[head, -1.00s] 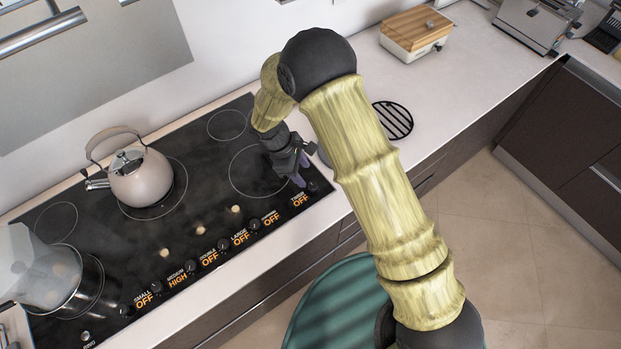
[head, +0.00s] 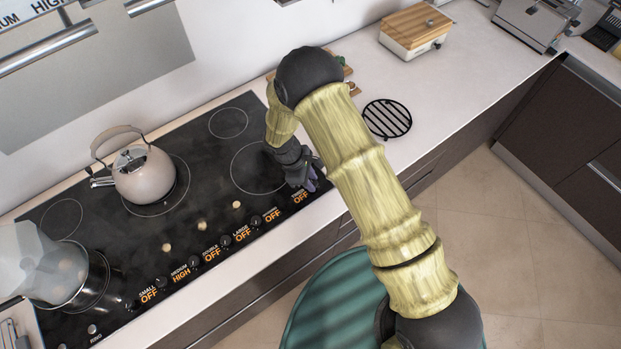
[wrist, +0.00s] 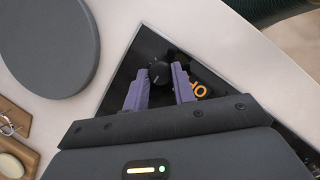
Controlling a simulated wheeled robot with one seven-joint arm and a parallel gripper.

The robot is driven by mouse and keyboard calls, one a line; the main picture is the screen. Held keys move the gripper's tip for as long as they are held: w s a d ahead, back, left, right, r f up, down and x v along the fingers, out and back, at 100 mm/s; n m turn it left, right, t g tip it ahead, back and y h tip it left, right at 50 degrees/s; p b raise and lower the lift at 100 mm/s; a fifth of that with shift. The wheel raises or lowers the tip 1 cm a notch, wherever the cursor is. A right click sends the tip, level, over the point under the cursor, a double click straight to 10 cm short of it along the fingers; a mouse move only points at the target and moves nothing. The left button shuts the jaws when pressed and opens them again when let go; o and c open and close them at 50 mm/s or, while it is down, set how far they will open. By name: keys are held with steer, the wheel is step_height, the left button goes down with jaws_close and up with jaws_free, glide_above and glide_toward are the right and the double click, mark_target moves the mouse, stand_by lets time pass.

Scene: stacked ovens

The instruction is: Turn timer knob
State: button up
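The timer knob (wrist: 159,73) is a small black round knob at the corner of the black cooktop (head: 215,160), in the wrist view. It lies between the tips of my gripper's two purple fingers (wrist: 160,70), with a visible gap on either side. My gripper is open; whether it touches the knob I cannot tell. An orange OFF label (wrist: 197,89) beside the knob is partly covered by the right finger. In the head view my gripper (head: 311,182) is over the cooktop's right front corner, hiding the timer knob. The timer's label (head: 300,197) reads OFF there.
Other knobs line the front edge; the medium one (head: 193,263) reads HIGH. A kettle (head: 143,176) stands on a rear burner and a pot (head: 85,290) at the left. A round black trivet (head: 387,119) lies on the counter (head: 440,95) to the right.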

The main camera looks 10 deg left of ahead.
steer(key=shift+w+m+b, duration=0.1)
steer(key=shift+m+b, duration=0.3)
steer(key=shift+w+f+m+g+b, duration=0.15)
steer(key=shift+m+g+b, duration=0.45)
steer(key=shift+m+b, duration=0.55)
steer(key=shift+m+g+y+b, duration=0.3)
steer(key=shift+m+g+b, duration=0.35)
steer(key=shift+m, duration=0.8)
steer(key=shift+r, duration=0.2)
steer(key=o, duration=1)
steer(key=b+v, duration=0.4)
steer(key=v, duration=1.3)
steer(key=shift+r+b, duration=0.2)
steer(key=shift+b, duration=0.2)
